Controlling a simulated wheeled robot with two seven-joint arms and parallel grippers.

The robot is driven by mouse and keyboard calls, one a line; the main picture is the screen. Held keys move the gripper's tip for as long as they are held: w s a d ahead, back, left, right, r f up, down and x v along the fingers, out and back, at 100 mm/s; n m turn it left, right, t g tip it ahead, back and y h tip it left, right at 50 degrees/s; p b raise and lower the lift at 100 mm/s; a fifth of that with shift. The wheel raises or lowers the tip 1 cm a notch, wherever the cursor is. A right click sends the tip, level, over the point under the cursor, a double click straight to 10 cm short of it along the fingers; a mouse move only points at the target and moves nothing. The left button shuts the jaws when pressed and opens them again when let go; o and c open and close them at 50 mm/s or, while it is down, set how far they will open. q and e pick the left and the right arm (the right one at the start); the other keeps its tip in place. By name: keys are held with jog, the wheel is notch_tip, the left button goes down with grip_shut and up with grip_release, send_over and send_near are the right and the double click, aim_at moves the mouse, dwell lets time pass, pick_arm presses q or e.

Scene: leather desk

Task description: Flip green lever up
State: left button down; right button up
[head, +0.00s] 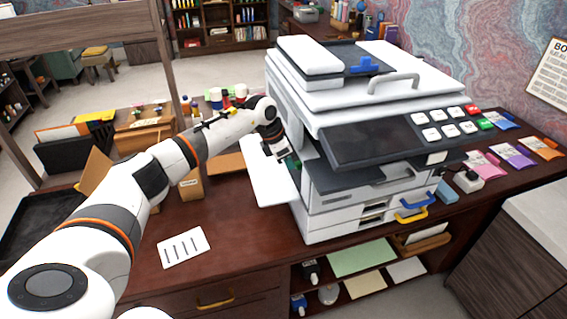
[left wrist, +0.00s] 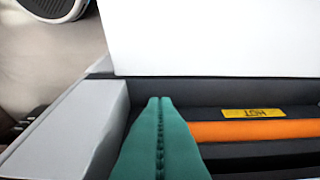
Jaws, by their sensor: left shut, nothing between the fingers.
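The large white and dark grey printer (head: 390,120) stands on the desk with a white side panel (head: 270,178) hanging open on its left. My left gripper (head: 287,158) is at this open side. In the left wrist view its two teal fingers (left wrist: 160,100) are pressed together and empty, pointing into the opening. Inside is an orange roller (left wrist: 250,131) with a yellow label (left wrist: 254,114) reading HOT upside down. I cannot make out a green lever apart from my fingers; a small green patch at the opening in the head view is unclear. My right gripper is not in view.
A white sheet with black bars (head: 183,247) lies on the desk at front left. Cardboard boxes (head: 190,185) and several bottles stand behind my left arm. Blue and yellow handles (head: 411,216) stick out at the printer's lower front. Colored packets (head: 511,156) lie right.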

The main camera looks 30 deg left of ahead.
pick_arm(q)
jog(key=shift+w+d+r, duration=0.15)
jog(key=shift+w+d, duration=0.15)
jog(key=shift+w, duration=0.05)
jog(key=shift+w+d+r+g+b, duration=0.1)
jog(key=shift+w+r+g+b, duration=0.1)
jog(key=shift+g+b, duration=0.15)
jog(key=shift+r, duration=0.1)
jog(key=shift+r, duration=0.1)
